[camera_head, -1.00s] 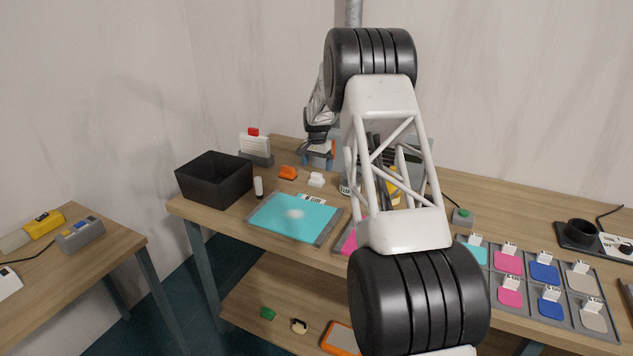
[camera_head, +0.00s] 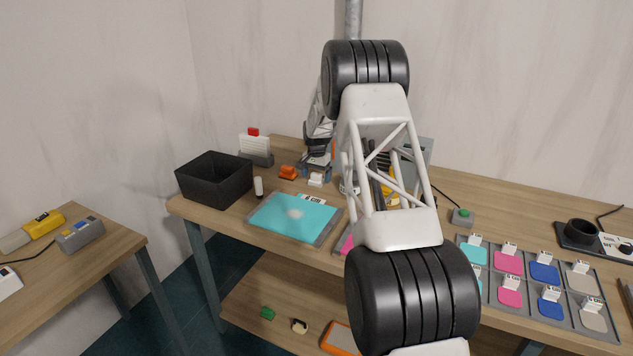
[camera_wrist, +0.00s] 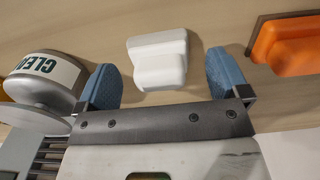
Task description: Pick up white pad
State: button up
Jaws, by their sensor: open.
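The white pad (camera_head: 316,180) is a small stepped block on the wooden table. In the wrist view the white pad (camera_wrist: 158,60) lies just ahead of my gripper, roughly between the lines of its two blue fingertips. My gripper (camera_wrist: 165,84) is open and empty, with one finger to each side of the pad's near end.
An orange block (camera_wrist: 286,43) lies right of the pad in the wrist view. A round container labelled CLEA (camera_wrist: 45,80) stands close to the left finger. A teal sheet on a tray (camera_head: 290,220), a white cylinder (camera_head: 258,187) and a black bin (camera_head: 214,180) are nearby.

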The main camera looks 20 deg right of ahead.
jog(key=shift+f, duration=0.9)
jog(key=c, duration=1)
jog(key=shift+r, duration=0.15)
jog(key=shift+r, duration=0.4)
notch_tip(320, 180, up, 3)
jog(key=shift+s+f, duration=0.1)
jog(key=shift+f, duration=0.05)
jog(key=s+a, duration=0.1)
jog(key=s, duration=0.4)
jog(key=s+a, duration=0.1)
jog(key=s, duration=0.4)
jog(key=s+a+r, duration=0.1)
jog(key=s, duration=0.4)
jog(key=shift+s+r, duration=0.1)
jog(key=shift+s, duration=0.15)
